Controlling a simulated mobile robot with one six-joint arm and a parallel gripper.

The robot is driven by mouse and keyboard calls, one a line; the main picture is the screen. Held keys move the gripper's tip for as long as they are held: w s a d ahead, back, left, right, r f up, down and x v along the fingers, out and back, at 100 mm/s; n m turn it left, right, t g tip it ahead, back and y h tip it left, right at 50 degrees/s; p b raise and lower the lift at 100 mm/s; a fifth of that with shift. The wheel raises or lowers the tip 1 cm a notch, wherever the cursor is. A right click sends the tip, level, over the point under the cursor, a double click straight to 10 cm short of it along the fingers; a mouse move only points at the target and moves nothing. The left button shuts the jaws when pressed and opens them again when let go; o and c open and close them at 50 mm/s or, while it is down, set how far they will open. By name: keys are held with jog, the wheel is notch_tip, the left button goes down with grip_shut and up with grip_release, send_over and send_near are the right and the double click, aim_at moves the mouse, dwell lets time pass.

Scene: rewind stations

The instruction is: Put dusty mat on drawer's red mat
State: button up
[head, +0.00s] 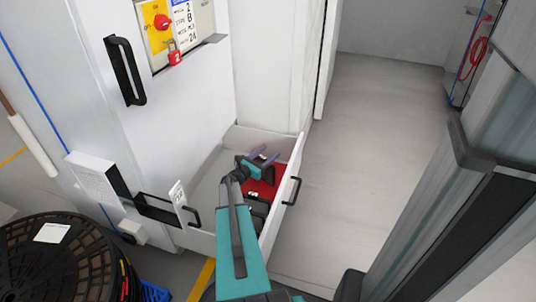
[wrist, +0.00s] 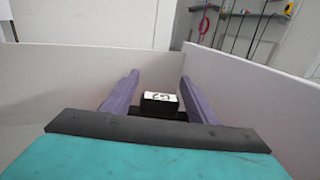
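The red mat (head: 261,188) lies in the open drawer (head: 208,190). My gripper (head: 263,154) is low in the drawer, over or just beyond the mat's far end. In the wrist view my two purple fingers (wrist: 158,98) stand apart. A black piece with a white numbered label (wrist: 160,100) shows between them. Its dark base seems to reach both fingers, but I cannot tell whether they grip it. I cannot make out a thing that is clearly the dusty mat. My arm hides part of the drawer.
Dark items with a small white label (head: 254,195) lie near the red mat. The drawer's front wall with its black handle (head: 292,191) is at the right. A round black reel (head: 55,262) stands at lower left. Grey floor (head: 380,120) is clear at the right.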

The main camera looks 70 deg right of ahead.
aim_at(261, 158)
jog(key=shift+r, duration=0.1)
jog(key=shift+p+v, duration=1.35)
jog(key=shift+v, duration=2.45)
jog(key=shift+r, duration=0.15)
